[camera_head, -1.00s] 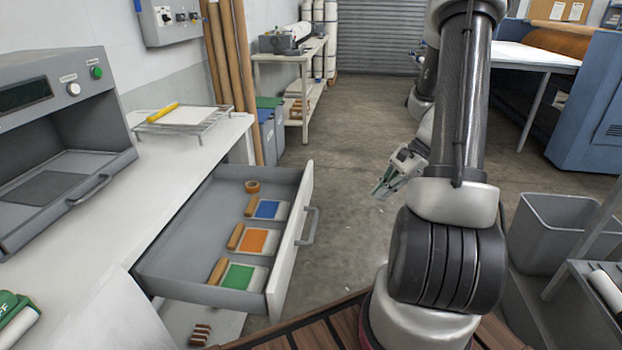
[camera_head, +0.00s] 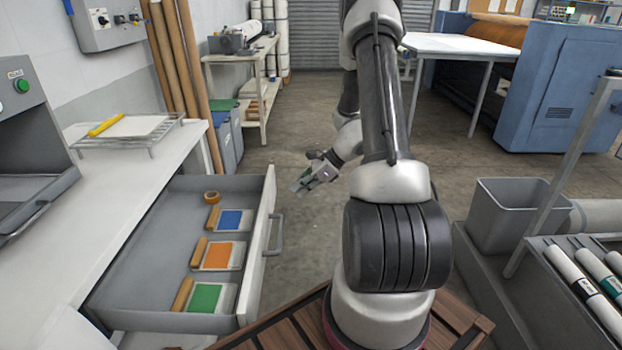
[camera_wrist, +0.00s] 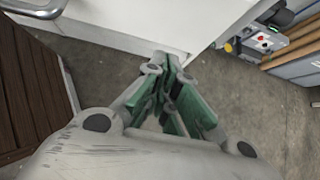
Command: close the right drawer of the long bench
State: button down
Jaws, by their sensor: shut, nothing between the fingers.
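The right drawer (camera_head: 252,262) of the long bench (camera_head: 130,190) stands pulled far out to the right in the head view. Its bar handle (camera_head: 275,236) is on the outer front face. Inside lie a tape roll (camera_head: 212,197) and blue, orange and green swatches with wooden-backed pieces beside them. My gripper (camera_head: 302,184) is shut and empty, in the air to the right of and beyond the drawer, apart from it. In the wrist view my gripper's green-padded fingers (camera_wrist: 170,85) meet near a white front (camera_wrist: 150,22), with part of a handle (camera_wrist: 38,6) at upper left.
A wire rack (camera_head: 125,132) with a yellow tool stands on the bench. Rolls (camera_head: 185,75) and bins (camera_head: 226,135) stand beyond the bench's far end. At right are a grey bin (camera_head: 505,215) and a rack of rolls (camera_head: 580,285). Concrete floor beyond the drawer is open.

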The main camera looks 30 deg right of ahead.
jog(key=w+a, duration=0.1)
jog(key=a, duration=0.1)
jog(key=w+a, duration=0.1)
jog(key=a, duration=0.1)
jog(key=shift+w+f, duration=0.3)
jog(key=shift+f, duration=0.05)
jog(key=w+a, duration=0.5)
jog(key=a, duration=0.3)
jog(key=w+a, duration=0.5)
jog(key=a, duration=0.3)
jog(key=w+a, duration=0.6)
jog(key=a, duration=0.2)
jog(key=shift+w+a, duration=0.15)
jog(key=shift+a, duration=0.05)
jog(key=shift+a+r, duration=0.1)
